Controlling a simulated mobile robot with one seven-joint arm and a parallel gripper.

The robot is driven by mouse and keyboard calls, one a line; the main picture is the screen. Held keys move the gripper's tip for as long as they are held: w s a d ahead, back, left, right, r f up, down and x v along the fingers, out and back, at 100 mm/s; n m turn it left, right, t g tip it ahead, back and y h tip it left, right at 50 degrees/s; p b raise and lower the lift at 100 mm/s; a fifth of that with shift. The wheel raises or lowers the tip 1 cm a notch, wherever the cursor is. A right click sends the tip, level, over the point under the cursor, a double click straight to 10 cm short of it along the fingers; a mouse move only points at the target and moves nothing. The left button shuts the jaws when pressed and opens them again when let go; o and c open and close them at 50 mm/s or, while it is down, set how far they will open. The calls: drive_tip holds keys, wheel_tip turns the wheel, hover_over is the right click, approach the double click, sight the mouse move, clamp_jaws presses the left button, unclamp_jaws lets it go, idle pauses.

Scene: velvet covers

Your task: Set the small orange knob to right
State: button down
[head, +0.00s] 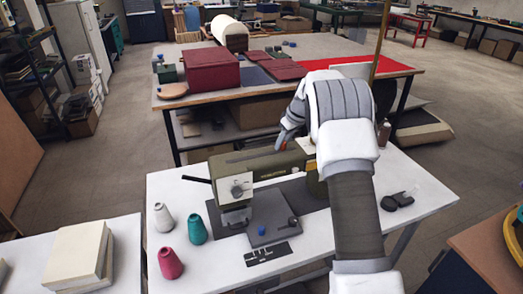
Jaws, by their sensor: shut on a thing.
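An olive-green sewing machine (258,168) stands on the white table. My arm reaches over its right half and hides much of that end. My gripper (284,140) is only partly in view, to the left of my wrist, pointing down at the top of the machine's arm. The knob's pointing direction is too small and too covered to tell.
A white (164,217), a teal (196,229) and a pink thread cone (170,263) stand left of the machine. A black object (397,201) lies on the right of the white table (422,190). Behind is a workbench with a dark red box (210,73).

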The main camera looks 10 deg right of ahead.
sight(291, 146)
drive_tip(key=shift+w+d, duration=0.2)
drive_tip(key=shift+d, duration=0.85)
drive_tip(key=shift+w+d, duration=0.2)
drive_tip(key=shift+d, duration=0.85)
drive_tip(key=c, duration=0.6)
unclamp_jaws()
drive_tip(key=shift+d, duration=0.1)
drive_tip(key=shift+r, duration=0.2)
drive_tip(key=v, duration=1.7)
drive_tip(key=shift+b, duration=0.35)
